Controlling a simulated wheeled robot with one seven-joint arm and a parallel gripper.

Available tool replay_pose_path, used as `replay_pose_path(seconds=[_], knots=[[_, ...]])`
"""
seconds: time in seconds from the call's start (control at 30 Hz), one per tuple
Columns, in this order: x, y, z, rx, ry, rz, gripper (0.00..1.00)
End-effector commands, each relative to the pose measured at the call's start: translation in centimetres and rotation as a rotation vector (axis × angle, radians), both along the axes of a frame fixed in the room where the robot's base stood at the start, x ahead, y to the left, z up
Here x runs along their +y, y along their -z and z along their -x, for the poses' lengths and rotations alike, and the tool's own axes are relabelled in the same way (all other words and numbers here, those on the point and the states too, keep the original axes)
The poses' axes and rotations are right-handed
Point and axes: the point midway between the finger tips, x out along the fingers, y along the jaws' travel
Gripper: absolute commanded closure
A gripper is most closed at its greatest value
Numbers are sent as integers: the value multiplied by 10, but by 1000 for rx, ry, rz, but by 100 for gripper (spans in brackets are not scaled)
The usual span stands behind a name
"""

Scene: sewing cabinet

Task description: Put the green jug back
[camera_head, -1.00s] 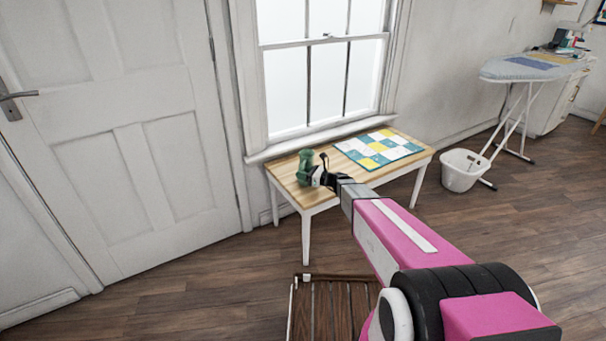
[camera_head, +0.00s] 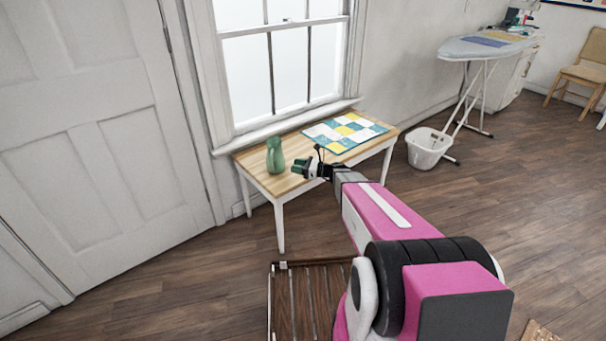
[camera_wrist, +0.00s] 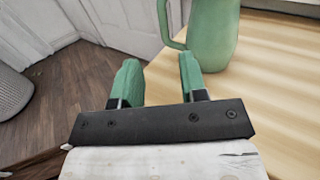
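The green jug (camera_head: 275,156) stands upright on the wooden table (camera_head: 262,180) under the window, near the table's left end. In the wrist view the jug (camera_wrist: 213,35) is ahead at the top, its handle toward the left; its top is cut off. My gripper (camera_head: 298,167) is to the right of the jug in the head view, apart from it. In the wrist view my gripper's green-tipped fingers (camera_wrist: 160,78) are spread apart with nothing between them.
A teal, yellow and white patchwork mat (camera_head: 345,132) lies on the table's right part. A white basket (camera_head: 428,148) and an ironing board (camera_head: 485,46) stand to the right. A slatted wooden thing (camera_head: 308,300) is on the floor in front. Open floor lies to the right.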

Motion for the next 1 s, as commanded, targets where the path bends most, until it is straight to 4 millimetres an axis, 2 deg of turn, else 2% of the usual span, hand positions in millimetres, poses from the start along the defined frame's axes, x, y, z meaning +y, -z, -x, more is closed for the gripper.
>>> replay_pose_path(seconds=[0.17, 0.33, 0.47, 0.67, 0.8, 1.0], knots=[[6, 1, 31, -102, -78, 175, 61], [7, 8, 76, -278, -236, 458, 61], [-3, 14, 115, -442, -409, 701, 61], [-39, 17, 173, -701, -765, 1060, 61], [-73, 11, 205, -854, -1048, 1262, 61], [-111, -2, 229, -976, -1363, 1422, 61]])
